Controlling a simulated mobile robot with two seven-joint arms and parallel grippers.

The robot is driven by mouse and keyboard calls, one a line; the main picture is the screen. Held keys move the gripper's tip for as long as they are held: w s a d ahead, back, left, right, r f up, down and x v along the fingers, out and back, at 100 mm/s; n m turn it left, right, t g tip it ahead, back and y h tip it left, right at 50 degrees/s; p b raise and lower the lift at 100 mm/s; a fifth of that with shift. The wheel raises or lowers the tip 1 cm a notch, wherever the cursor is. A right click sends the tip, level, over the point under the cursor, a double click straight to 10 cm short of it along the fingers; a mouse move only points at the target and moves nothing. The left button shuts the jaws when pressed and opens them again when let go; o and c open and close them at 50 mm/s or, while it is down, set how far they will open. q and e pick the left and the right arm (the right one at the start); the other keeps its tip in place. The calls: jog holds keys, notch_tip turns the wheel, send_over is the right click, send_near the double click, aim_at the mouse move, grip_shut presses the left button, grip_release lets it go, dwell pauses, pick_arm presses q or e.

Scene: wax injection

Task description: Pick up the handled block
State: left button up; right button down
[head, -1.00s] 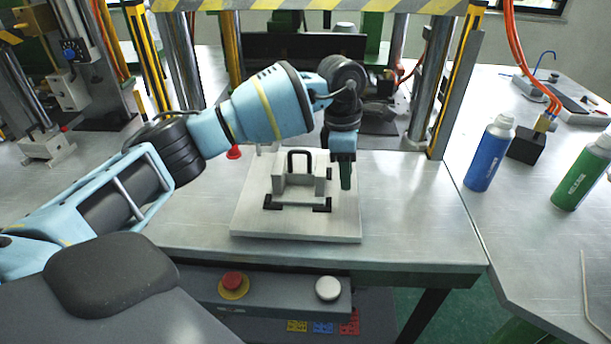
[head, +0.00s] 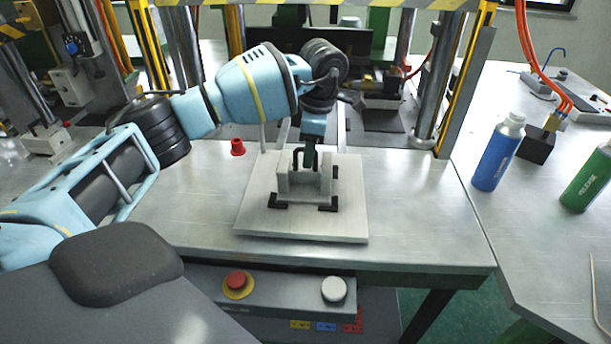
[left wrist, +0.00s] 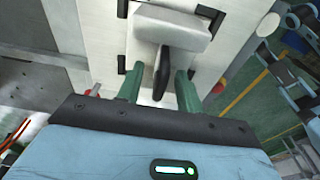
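The handled block (head: 284,181) is light grey with a black loop handle (head: 297,160) on top. It stands on a pale square plate (head: 255,222) on the press table, among black corner pieces. My left gripper (head: 310,160) points down at the handle and partly hides it. In the left wrist view, the green fingers of the left gripper (left wrist: 158,78) are apart, with the black handle (left wrist: 162,74) between them and a gap on each side. The grey block (left wrist: 172,26) lies beyond the fingers there. My right gripper is not in view.
Metal press columns (head: 456,85) stand at both sides behind the plate. A small red object (head: 238,147) is left of it. A blue bottle (head: 498,154) and a green bottle (head: 588,180) stand on the right table. The table (head: 415,215) is clear right of the plate.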

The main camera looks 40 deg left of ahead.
aim_at(306, 170)
pick_arm(q)
jog(key=shift+s+a+f, duration=0.15)
jog(key=shift+f, duration=1.05)
jog(key=shift+s+a+f, duration=0.1)
jog(key=shift+f, duration=1.05)
grip_shut()
jog(key=shift+w+r, duration=0.1)
jog(key=shift+r, duration=0.05)
